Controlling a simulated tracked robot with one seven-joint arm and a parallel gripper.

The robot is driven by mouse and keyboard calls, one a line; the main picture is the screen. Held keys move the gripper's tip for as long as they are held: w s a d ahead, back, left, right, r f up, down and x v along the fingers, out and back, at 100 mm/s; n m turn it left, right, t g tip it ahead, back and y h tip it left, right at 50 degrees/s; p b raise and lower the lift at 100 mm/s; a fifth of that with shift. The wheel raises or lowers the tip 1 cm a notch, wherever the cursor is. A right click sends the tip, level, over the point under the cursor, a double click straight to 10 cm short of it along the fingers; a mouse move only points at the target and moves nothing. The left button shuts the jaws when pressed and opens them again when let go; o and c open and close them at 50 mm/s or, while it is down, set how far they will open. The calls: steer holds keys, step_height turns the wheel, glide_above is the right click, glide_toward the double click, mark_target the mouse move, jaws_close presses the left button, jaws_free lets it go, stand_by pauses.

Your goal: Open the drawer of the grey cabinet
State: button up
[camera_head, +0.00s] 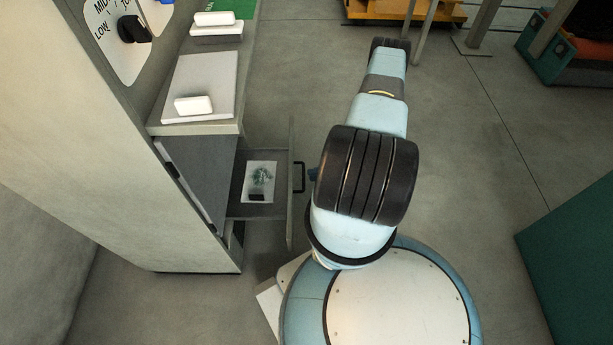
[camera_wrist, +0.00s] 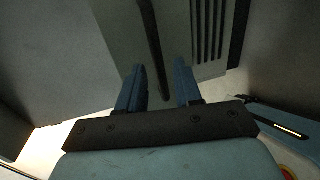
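The grey cabinet (camera_head: 140,180) stands at the left in the head view. Its drawer (camera_head: 270,211) is pulled out to the right, and the inside shows. The drawer's dark bar handle (camera_head: 300,177) is on its front panel. In the wrist view a dark bar (camera_wrist: 150,40), which looks like the handle, runs down toward the space between the fingers. My gripper (camera_wrist: 159,64) has its two blue fingers apart, with a clear gap between them. I see no contact with the bar. In the head view my arm hides most of the gripper, close to the right of the handle.
A sheet with a green print (camera_head: 261,174) and a small dark object (camera_head: 257,197) lie in the drawer. White blocks (camera_head: 193,105) rest on the cabinet top. A teal box (camera_head: 575,260) stands at the right.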

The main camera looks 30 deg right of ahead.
steer(key=v, duration=0.8)
steer(key=shift+s+d, duration=0.2)
steer(key=shift+d, duration=0.1)
